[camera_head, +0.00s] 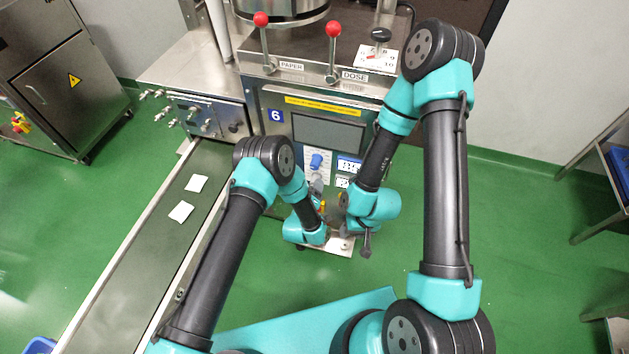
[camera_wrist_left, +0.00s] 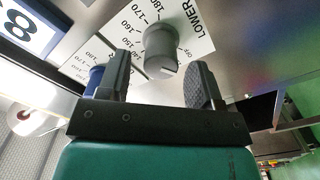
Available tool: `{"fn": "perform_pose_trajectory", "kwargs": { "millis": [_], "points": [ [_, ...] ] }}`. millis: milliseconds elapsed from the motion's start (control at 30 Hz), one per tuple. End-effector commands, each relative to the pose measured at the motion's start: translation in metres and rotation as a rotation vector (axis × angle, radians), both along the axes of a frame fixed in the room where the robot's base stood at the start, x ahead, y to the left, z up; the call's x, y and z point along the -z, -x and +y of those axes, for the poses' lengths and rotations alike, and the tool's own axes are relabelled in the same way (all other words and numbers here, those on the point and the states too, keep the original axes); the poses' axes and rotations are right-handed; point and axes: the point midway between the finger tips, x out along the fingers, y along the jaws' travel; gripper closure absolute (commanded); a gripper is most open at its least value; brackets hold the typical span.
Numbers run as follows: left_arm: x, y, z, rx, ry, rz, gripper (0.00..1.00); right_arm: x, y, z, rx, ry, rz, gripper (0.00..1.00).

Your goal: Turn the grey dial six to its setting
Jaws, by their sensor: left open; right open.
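The grey dial (camera_wrist_left: 160,52) marked LOWER sits on a white scale plate with printed numbers and OFF in the left wrist view. My left gripper (camera_wrist_left: 158,88) is open; its two fingers stand on either side of the dial with gaps. I cannot tell whether the tips reach past the dial's face. In the head view my left gripper (camera_head: 318,190) is at the front panel of the machine with the blue 6 plate (camera_head: 276,115), and it hides the grey dial. My right gripper (camera_head: 365,243) is open, hanging lower in front of the machine.
A blue dial (camera_head: 316,162) is on the same panel; it also shows partly behind a finger in the left wrist view (camera_wrist_left: 96,76). Two red-knobbed levers (camera_head: 261,20) stand on top. A conveyor (camera_head: 140,245) with two teabags runs at left. Green floor is clear at right.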

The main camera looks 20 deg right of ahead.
Motion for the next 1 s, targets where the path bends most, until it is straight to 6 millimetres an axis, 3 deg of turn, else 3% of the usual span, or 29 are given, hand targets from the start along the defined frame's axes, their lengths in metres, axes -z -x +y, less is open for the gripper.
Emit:
{"fn": "perform_pose_trajectory", "kwargs": {
  "millis": [233, 567, 1000],
  "points": [
    [0.000, -0.022, -0.014, 0.000, 0.000, 0.000, 0.41, 0.000, 0.000, 0.000, 0.000, 0.000, 0.000, 0.57],
    [0.000, -0.025, -0.015, 0.000, 0.000, 0.000, 0.41, 0.000, 0.000, 0.000, 0.000, 0.000, 0.000, 0.57],
    [0.000, -0.025, -0.015, 0.000, 0.000, 0.000, 0.82, 0.000, 0.000, 0.000, 0.000, 0.000, 0.000, 0.57]
  ]
}}
